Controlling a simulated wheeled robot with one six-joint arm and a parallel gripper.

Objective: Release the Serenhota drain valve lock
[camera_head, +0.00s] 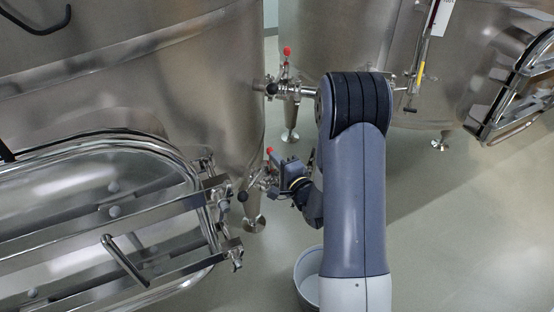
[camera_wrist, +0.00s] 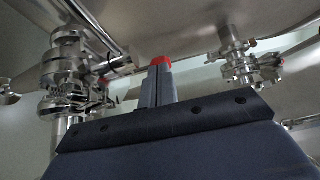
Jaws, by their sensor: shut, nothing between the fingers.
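Two steel valves with red-tipped levers stick out of the left vat (camera_head: 185,70). The upper valve (camera_head: 289,88) is level with my arm's bend. The lower valve (camera_head: 259,183) has a red knob (camera_head: 269,150) and a black ball knob (camera_head: 243,196). My gripper (camera_head: 278,172) is right beside the lower valve, its fingertips hard to make out there. In the wrist view my gripper's fingers (camera_wrist: 157,82) are shut together and empty, with a red piece (camera_wrist: 161,61) at their tips; contact cannot be told. No vat name is readable.
An oval manway door (camera_head: 100,215) with bars and a handle projects at the lower left. A pale bucket (camera_head: 307,268) stands on the floor, partly behind my arm. A second vat (camera_head: 335,40) stands behind. The floor at right is clear.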

